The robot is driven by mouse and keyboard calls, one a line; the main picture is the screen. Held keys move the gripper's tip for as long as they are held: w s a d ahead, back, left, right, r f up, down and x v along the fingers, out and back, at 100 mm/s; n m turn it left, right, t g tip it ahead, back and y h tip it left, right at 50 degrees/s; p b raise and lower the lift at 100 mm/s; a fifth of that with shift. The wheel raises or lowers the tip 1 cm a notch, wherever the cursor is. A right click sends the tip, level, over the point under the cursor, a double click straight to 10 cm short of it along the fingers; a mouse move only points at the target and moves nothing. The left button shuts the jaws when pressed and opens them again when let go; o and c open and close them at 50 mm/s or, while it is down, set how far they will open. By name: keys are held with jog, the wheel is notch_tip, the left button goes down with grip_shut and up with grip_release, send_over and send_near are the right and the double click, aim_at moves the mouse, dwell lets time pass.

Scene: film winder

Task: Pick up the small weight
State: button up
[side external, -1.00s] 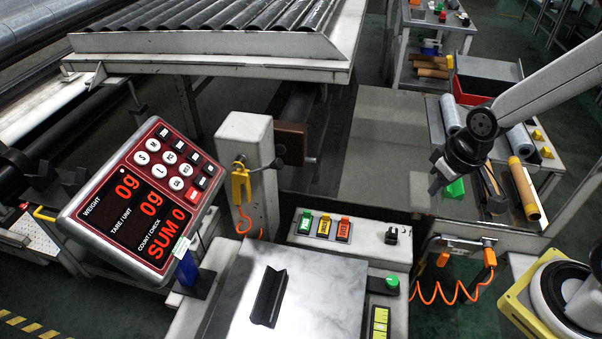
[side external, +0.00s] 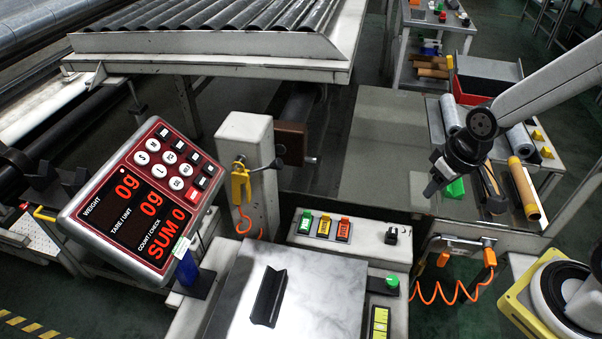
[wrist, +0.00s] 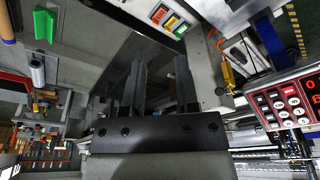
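My gripper (side external: 432,188) hangs at the right of the side external view, beside the back right work table. In the wrist view its two dark fingers (wrist: 160,63) stand apart with nothing between them. A small green object (side external: 455,188) lies on that table just right of the fingers; a green block also shows at the upper left of the wrist view (wrist: 44,25). I cannot tell whether it is the small weight. No other thing is clearly a small weight. The scale display (side external: 140,205) reads 0g, and its steel plate (side external: 335,290) carries a dark angled holder (side external: 268,298).
Rolls (side external: 524,188) lie on the right table near a red bin (side external: 480,75). A post with an orange-corded tool (side external: 241,185) stands at centre. A button panel (side external: 325,227) sits behind the plate.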

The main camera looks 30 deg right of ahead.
jog(key=o, duration=0.5)
jog(key=w+d+f+n+t, duration=0.2)
jog(key=w+d+f+t, duration=0.1)
jog(key=w+d+f, duration=0.55)
jog(key=w+d+f+n+t, duration=0.25)
jog(key=w+d+f, duration=0.5)
jog(key=w, duration=0.65)
jog(key=n+t+y, duration=0.2)
jog(key=n+y, duration=0.3)
jog(key=y, duration=0.5)
send_near(394, 230)
jog(key=x, duration=0.2)
jog(key=shift+w+a+f+m+g, duration=0.1)
jog(key=shift+w+f+m+g, duration=0.1)
jog(key=shift+m+g, duration=0.05)
jog(key=shift+h, duration=0.3)
jog(key=shift+x, duration=3.9)
